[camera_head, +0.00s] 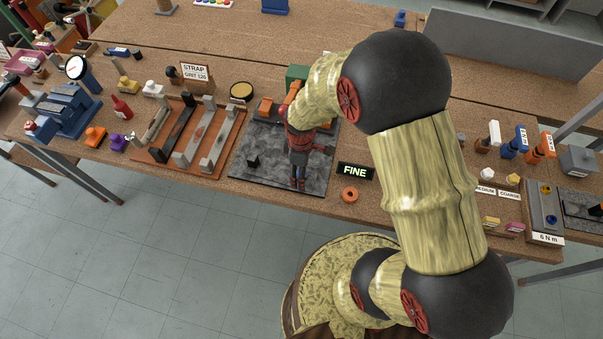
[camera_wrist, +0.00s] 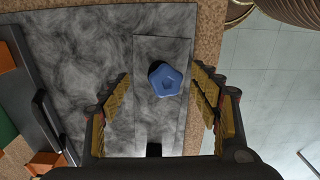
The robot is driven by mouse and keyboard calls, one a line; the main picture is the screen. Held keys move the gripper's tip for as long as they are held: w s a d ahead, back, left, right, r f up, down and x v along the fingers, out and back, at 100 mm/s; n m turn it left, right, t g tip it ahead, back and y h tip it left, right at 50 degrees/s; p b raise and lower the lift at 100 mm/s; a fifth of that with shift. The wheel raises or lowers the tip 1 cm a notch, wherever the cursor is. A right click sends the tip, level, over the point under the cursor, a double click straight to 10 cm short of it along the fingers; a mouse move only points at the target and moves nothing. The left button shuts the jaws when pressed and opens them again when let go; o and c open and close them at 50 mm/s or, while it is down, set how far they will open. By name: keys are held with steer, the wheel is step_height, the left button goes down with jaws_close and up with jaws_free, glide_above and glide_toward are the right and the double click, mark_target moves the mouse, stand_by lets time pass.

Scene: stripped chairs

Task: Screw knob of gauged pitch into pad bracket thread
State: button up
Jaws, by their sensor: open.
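A blue five-sided knob (camera_wrist: 165,80) shows in the wrist view over a narrow grey plate (camera_wrist: 150,115) on the dark, mottled mat. I cannot tell whether the knob sits in a thread. My gripper (camera_wrist: 160,74) is open, with its yellow-padded fingers on either side of the knob and gaps on both sides. In the head view my gripper (camera_head: 298,184) points down over the front right part of the mat (camera_head: 272,178); it hides the knob there. I cannot make out a pad bracket for certain.
A small black block (camera_head: 252,161) stands on the mat. An orange tray (camera_head: 160,155) with several bars lies to the left. An orange ring (camera_head: 350,195) lies near the bench's front edge. White (camera_head: 487,174) and yellow (camera_head: 513,179) knobs stand by the MEDIUM and COARSE labels at right.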

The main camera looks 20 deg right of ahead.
steer(key=n, duration=0.8)
steer(key=shift+n, duration=0.3)
steer(key=n, duration=0.3)
steer(key=shift+n+p, duration=0.3)
steer(key=shift+p, duration=0.1)
steer(key=n, duration=0.3)
steer(key=shift+n, duration=0.4)
steer(key=shift+c, duration=0.8)
jaws_close()
